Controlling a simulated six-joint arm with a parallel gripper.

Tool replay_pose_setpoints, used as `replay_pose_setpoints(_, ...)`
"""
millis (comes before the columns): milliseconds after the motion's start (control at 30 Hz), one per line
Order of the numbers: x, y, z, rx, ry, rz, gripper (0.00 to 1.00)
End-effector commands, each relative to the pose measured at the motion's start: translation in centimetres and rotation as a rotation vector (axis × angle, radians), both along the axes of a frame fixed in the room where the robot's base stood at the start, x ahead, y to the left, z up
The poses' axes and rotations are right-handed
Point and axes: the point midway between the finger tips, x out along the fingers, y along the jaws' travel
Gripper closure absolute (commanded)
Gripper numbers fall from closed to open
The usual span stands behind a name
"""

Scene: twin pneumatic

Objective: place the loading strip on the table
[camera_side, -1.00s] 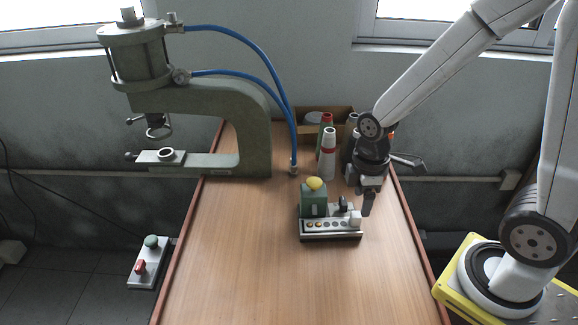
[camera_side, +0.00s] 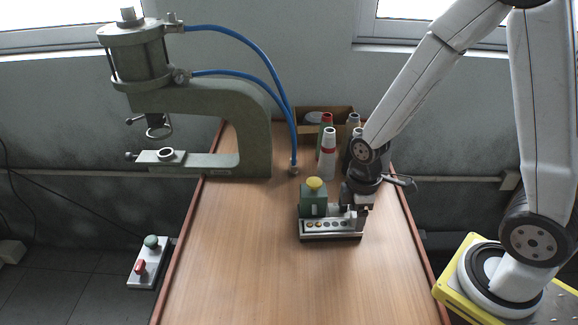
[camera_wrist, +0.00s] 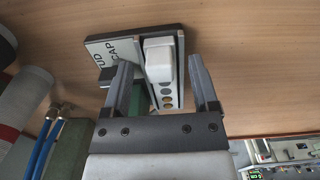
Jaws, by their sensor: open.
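The loading strip (camera_side: 326,225), a pale strip with a row of coloured round spots, lies along the front of a dark-based fixture (camera_side: 331,238) on the table. In the wrist view the strip (camera_wrist: 179,82) carries a white block (camera_wrist: 159,54) at one end. My gripper (camera_side: 356,217) is at the fixture's right end. In the wrist view my open gripper (camera_wrist: 160,76) has one finger on each side of the strip near the white block. I see no finger touching it. The fingers hide part of the fixture.
A green box with a yellow knob (camera_side: 314,184) stands on the fixture's left. Several bottle-like tubes (camera_side: 328,155) and a cardboard box (camera_side: 345,115) are behind. A press (camera_side: 255,130) with blue hoses stands at left. The front table (camera_side: 290,285) is clear.

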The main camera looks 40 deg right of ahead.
Motion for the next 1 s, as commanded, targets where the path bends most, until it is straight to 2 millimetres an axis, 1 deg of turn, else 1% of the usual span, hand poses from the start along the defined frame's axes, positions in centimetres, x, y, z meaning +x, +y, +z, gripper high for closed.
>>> replay_pose_setpoints(100,-0.02,-0.01,-0.72,0.0,0.001,0.0,0.24)
replay_pose_setpoints(200,-0.02,-0.01,-0.95,0.0,0.0,0.0,0.24)
replay_pose_setpoints(733,-0.01,-0.01,-0.99,0.0,0.0,0.0,0.24)
replay_pose_setpoints(767,-0.01,-0.01,-0.99,0.0,0.0,0.0,0.33)
replay_pose_setpoints(800,-0.01,-0.01,-0.99,0.0,0.0,0.0,0.46)
replay_pose_setpoints(867,-0.01,-0.01,-0.99,0.0,0.0,0.0,0.65)
replay_pose_setpoints(900,-0.02,-0.01,-0.99,0.0,0.0,0.0,0.78)
replay_pose_setpoints(967,-0.01,-0.01,-0.99,0.0,0.0,0.0,0.97)
replay_pose_setpoints(1000,-0.01,-0.01,-0.99,0.0,0.0,0.0,1.0)
